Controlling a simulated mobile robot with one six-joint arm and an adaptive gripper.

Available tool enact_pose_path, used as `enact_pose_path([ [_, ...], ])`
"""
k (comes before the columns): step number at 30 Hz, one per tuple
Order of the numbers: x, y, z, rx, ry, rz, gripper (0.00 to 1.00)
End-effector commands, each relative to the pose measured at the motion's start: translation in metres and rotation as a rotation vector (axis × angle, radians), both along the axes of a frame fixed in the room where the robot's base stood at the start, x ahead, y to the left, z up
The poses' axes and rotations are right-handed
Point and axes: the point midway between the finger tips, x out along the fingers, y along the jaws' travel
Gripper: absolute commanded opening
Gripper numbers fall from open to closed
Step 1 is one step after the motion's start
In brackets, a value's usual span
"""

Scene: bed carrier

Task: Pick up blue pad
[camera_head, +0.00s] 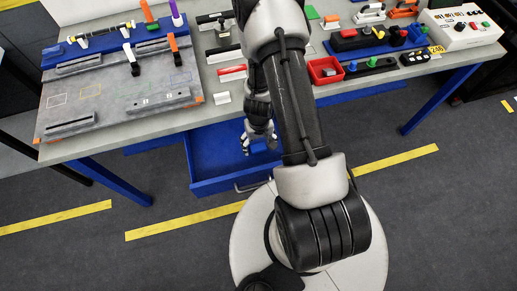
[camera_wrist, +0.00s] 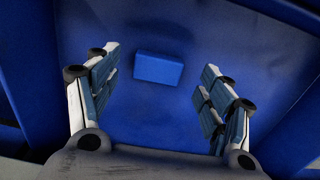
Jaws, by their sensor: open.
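The blue pad (camera_wrist: 159,68) is a small rectangular block lying on the blue floor of an open drawer. In the wrist view it sits ahead of my gripper (camera_wrist: 154,95), near the middle between the two fingers and apart from both. My gripper is open and empty, with its fingers spread to either side. In the head view my gripper (camera_head: 259,141) points down into the open blue drawer (camera_head: 207,187) under the table. There a small part of the pad (camera_head: 259,147) seems to show beside the fingers; most is hidden.
The drawer walls (camera_wrist: 35,70) rise close on both sides of my gripper. Above the drawer is the grey tabletop (camera_head: 190,118), with a fixture board (camera_head: 115,95), a red bin (camera_head: 325,71) and a white button box (camera_head: 460,30). Blue table legs (camera_head: 435,103) stand at the sides.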

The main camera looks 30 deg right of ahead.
Motion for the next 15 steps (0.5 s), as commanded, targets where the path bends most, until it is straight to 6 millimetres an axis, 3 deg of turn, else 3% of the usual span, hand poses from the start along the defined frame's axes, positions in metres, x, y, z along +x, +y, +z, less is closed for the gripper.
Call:
enact_pose_path([
  [1, 0.001, -0.002, -0.013, 0.001, 0.002, -0.002, 0.73],
  [6, 0.001, -0.001, -0.029, 0.000, 0.000, 0.000, 0.73],
  [15, 0.001, -0.002, -0.028, 0.000, 0.000, 0.000, 0.71],
])
